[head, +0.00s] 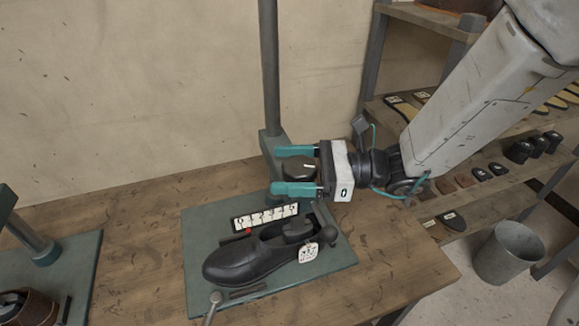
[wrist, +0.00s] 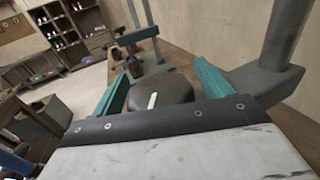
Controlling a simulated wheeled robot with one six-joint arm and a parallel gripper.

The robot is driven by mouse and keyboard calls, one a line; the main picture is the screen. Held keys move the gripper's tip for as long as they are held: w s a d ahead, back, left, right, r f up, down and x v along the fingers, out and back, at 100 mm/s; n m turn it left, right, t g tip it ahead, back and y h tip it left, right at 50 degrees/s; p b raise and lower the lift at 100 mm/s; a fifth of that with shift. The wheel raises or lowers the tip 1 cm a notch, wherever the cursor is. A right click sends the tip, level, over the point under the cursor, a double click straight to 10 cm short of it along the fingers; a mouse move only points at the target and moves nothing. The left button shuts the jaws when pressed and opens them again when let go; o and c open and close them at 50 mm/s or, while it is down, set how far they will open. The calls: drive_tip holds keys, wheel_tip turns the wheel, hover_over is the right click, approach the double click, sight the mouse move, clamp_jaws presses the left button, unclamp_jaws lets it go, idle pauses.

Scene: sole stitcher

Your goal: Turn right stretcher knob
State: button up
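The right stretcher has a green base plate (head: 345,257) and a tall grey post (head: 270,70). Its dark rounded knob (head: 299,171) carries a white line. The knob also shows in the wrist view (wrist: 165,87), with its white mark facing me. My gripper (head: 277,170) comes in from the right with one teal finger on each side of the knob. It is open; the wrist view shows gaps between the knob and both fingers. Below, a black shoe (head: 243,260) with a white tag sits on the stretcher, beside a numbered scale (head: 265,217) with a red pointer.
A second stretcher's green base (head: 75,268) stands at the left, with a brown shoe (head: 22,308) partly cut off. A ball-ended lever (head: 215,298) sticks up at the front. Shelves with soles and dark items (head: 480,172) and a grey bin (head: 508,252) are at the right.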

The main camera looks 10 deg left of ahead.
drive_tip(key=d, duration=0.7)
drive_tip(key=shift+w+d, duration=0.35)
drive_tip(key=shift+d, duration=0.05)
